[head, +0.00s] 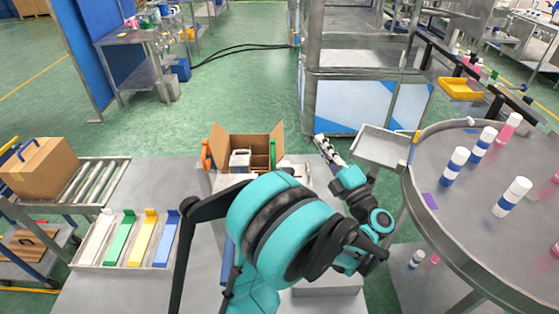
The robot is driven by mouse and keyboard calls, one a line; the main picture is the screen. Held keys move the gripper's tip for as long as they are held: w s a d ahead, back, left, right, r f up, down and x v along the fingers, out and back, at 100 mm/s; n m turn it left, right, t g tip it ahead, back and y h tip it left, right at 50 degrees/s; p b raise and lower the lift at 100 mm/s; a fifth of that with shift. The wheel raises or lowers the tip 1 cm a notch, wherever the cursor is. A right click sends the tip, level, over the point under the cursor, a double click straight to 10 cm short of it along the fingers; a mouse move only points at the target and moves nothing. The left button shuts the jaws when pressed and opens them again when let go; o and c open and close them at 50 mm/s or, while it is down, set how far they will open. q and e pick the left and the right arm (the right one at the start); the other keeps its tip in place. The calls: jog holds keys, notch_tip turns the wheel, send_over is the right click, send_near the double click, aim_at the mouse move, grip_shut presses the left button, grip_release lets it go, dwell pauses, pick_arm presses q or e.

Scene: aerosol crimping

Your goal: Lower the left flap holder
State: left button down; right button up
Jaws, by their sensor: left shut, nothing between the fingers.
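An open cardboard box (259,141) stands at the back of the middle bench, with its left and right flaps raised. An upright orange part (206,155) at the box's left side appears to be the left flap holder; its lower end is hard to make out. A green upright part (273,153) shows at the box's right. A white object (240,159) is in the box. My left gripper (320,140) is shut and empty, right of the box and apart from it. My arm hides much of the bench. My right gripper is not in view.
A tray (84,266) with white, green, yellow and blue pieces lies at left, below a roller conveyor (92,184) with a closed carton (40,168). A round metal table (478,205) with several bottles stands at right, beside a tilted metal tray (381,146).

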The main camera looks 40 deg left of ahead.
pick_arm(q)
jog(key=s+a+f+n+g, duration=0.1)
jog(key=s+f+n+g, duration=0.45)
jog(key=f+g, duration=0.2)
jog(key=a+b, duration=0.2)
jog(key=a, duration=0.8)
jog(key=shift+w, duration=0.25)
jog(key=shift+a+m, duration=0.1)
jog(key=shift+m, duration=0.25)
